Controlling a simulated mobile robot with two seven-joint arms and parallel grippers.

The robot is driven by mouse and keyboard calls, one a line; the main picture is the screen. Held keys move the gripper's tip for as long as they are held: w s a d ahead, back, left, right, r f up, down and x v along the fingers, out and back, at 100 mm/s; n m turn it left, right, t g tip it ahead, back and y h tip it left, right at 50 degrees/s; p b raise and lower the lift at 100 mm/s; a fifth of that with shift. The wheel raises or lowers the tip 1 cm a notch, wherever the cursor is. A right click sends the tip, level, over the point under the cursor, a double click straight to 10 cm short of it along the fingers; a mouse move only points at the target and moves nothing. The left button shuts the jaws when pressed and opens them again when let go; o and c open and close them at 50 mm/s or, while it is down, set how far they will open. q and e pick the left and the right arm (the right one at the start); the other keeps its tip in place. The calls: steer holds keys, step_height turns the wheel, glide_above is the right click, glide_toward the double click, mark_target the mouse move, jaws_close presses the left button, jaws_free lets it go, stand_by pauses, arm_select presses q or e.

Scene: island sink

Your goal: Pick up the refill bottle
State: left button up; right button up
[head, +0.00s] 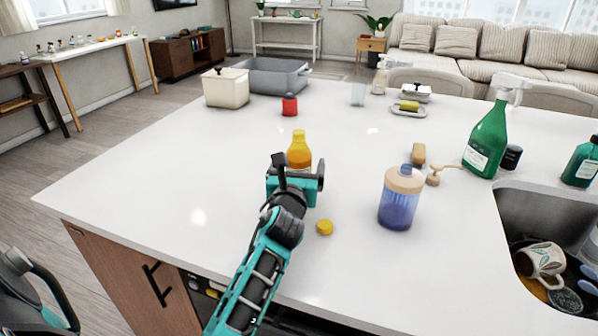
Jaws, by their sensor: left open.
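An orange-yellow bottle (299,149), which looks like the refill bottle, stands upright on the white island counter (200,180). Its lower part is hidden behind my left gripper (299,170). The gripper is open and right in front of the bottle, with its two dark fingers to the left and right. I cannot tell whether the bottle is between the fingers or just beyond them, or whether they touch it. A small round yellow cap (324,227) lies on the counter to the right of my left wrist. My right gripper is not in view.
A green spray bottle (487,140) stands by the sink (540,205). A small red container (290,105) is farther back. The counter's left is clear.

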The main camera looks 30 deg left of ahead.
mark_target(298, 144)
arm_select(q)
steer(key=shift+w+a, duration=0.2)
steer(key=shift+w, duration=0.15)
steer(key=c, duration=1.2)
steer(key=shift+o, duration=0.2)
steer(key=shift+r, duration=0.2)
steer(key=shift+r+p, duration=1)
steer(key=shift+r, duration=1.8)
step_height(298, 144, up, 14)
